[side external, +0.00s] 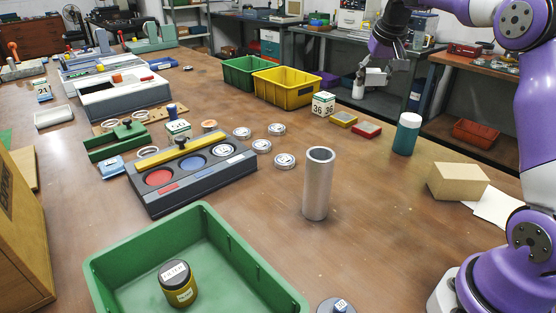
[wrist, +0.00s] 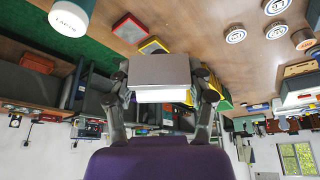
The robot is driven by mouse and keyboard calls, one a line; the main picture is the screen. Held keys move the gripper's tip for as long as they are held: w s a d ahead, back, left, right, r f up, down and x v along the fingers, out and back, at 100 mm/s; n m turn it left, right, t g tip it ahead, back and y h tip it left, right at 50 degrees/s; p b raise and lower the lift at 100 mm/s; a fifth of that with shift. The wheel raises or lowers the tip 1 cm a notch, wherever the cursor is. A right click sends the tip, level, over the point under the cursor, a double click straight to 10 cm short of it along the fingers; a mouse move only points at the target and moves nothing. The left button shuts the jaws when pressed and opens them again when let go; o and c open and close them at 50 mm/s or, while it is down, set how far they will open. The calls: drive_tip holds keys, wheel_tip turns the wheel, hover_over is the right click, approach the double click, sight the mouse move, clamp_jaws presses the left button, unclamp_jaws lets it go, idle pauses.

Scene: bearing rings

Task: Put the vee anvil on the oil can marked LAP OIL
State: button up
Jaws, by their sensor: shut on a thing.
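My gripper (side external: 370,77) is raised at the back right, beyond the table's far edge in the side external view. In the wrist view my gripper (wrist: 162,82) has its fingers on both sides of a grey block with a pale lower face, the vee anvil (wrist: 160,68). It shows small and pale in the side external view (side external: 358,89). No vee notch can be made out. The oil can (side external: 407,134) is teal with a white top and stands upright on the table, apart from the gripper. Its white top with LAP OIL lettering (wrist: 69,17) shows in the wrist view.
A red block (side external: 367,130) and a yellow block (side external: 343,119) lie left of the can. A cardboard box (side external: 457,182) is to its right. A metal tube (side external: 318,184) stands mid-table. A green tray (side external: 120,268) holds a dark-lidded jar (side external: 178,284). Table between tube and can is clear.

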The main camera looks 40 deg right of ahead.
drive_tip(key=s+d+r+m, duration=0.2)
drive_tip(key=s+d, duration=0.1)
drive_tip(key=d, duration=0.1)
hover_over(411, 115)
drive_tip(key=s+a, duration=0.1)
drive_tip(key=shift+g+h, duration=0.3)
wheel_tip(411, 115, down, 6)
drive_tip(key=shift+a+f, duration=0.15)
drive_tip(key=shift+f, duration=2.1)
drive_tip(key=shift+f, duration=0.1)
drive_tip(key=o, duration=1.4)
drive_tip(key=shift+f, duration=0.1)
drive_tip(key=shift+o, duration=0.2)
